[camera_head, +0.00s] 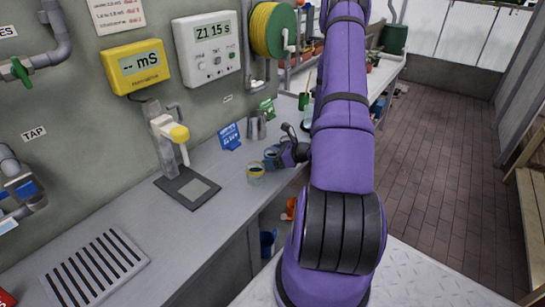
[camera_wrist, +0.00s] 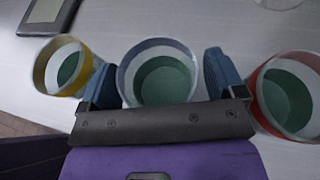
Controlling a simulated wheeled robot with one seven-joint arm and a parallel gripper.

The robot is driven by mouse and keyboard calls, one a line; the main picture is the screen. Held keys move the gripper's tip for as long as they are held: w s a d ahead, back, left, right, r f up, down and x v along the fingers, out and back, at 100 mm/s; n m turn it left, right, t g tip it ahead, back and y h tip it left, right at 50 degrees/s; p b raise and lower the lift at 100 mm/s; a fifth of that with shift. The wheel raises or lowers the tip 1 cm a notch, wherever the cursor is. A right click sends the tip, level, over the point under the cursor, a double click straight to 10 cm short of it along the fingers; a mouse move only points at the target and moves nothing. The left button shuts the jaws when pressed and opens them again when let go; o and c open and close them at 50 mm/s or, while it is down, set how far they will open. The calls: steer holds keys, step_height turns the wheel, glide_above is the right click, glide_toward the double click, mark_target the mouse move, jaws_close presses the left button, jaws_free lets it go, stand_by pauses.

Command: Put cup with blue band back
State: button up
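The cup with blue band (camera_wrist: 158,45) stands on the counter between two other cups in the wrist view, with greenish contents inside. In the head view the blue cup (camera_head: 270,160) is just behind and right of the cup with yellow band (camera_head: 256,178). My gripper (camera_wrist: 162,78) is open with one finger on each side of the blue cup. A small gap shows at the right finger; the left finger is very close to the cup wall. In the head view my gripper (camera_head: 290,153) is low at the counter, partly hiding the cups.
A yellow-banded cup (camera_wrist: 45,68) is close outside my left finger, and a red-banded cup (camera_wrist: 262,98) outside the right. A dispenser (camera_head: 165,145) on a dark pad (camera_head: 172,189) stands left. Metal cups (camera_head: 256,127) and a blue card (camera_head: 230,137) stand near the wall. The front-left counter is clear beside a drain grate (camera_head: 95,268).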

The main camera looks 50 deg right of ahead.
steer(key=shift+r, duration=0.1)
steer(key=shift+s+d+r, duration=0.1)
steer(key=shift+s+r, duration=0.05)
steer(key=shift+s, duration=0.15)
steer(key=v, duration=1.1)
steer(key=w+a+r+n+g+y, duration=0.2)
steer(key=w+a+r+n+g, duration=0.15)
steer(key=a+r+n, duration=0.55)
steer(key=w+a+r+n+g+y, duration=0.2)
steer(key=a+r+n+g, duration=0.35)
steer(key=a+r, duration=0.55)
steer(key=s+a+r+n+t+h, duration=0.1)
steer(key=s+a+r+n+h, duration=0.7)
steer(key=s+a+r+n, duration=0.6)
steer(key=shift+a+r+n+t, duration=0.25)
steer(key=shift+r+n, duration=0.75)
steer(key=shift+n, duration=0.85)
